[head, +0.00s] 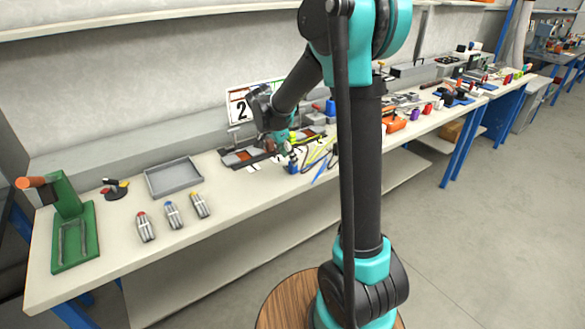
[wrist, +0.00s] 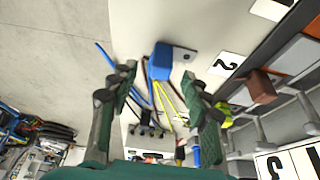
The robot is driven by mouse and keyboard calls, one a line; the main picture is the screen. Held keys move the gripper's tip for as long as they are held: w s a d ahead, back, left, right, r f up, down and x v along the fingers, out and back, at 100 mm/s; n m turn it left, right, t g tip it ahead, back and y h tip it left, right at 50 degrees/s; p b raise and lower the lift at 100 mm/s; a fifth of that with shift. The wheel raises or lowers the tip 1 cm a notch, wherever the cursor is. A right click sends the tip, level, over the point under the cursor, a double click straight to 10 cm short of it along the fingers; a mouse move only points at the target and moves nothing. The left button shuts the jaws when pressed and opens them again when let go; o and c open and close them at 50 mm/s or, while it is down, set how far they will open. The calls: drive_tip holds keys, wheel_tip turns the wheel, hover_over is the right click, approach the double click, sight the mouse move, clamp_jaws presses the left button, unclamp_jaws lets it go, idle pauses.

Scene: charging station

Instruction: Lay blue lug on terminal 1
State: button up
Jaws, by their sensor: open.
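The blue lug (wrist: 160,62) shows in the wrist view as a blue block with a pale tongue and a dark hole beside it. It lies on the pale bench top just beyond my gripper (wrist: 160,82), roughly between the open fingertips, not gripped. In the head view a blue piece that looks like the lug (head: 293,167) lies below my gripper (head: 288,148). A card marked 2 (wrist: 228,65) lies right of it in the wrist view, near a brown block (wrist: 262,88) on the terminal unit. I cannot tell which terminal is number 1.
Yellow and blue cables (wrist: 172,103) run close to the lug. A grey tray (head: 173,178) and several grey pieces with coloured tips (head: 172,215) sit left. The front bench edge there is clear.

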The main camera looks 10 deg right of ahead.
sight(290, 164)
drive_tip(key=shift+x, duration=2.65)
drive_tip(key=shift+c, duration=0.6)
drive_tip(key=c, duration=1)
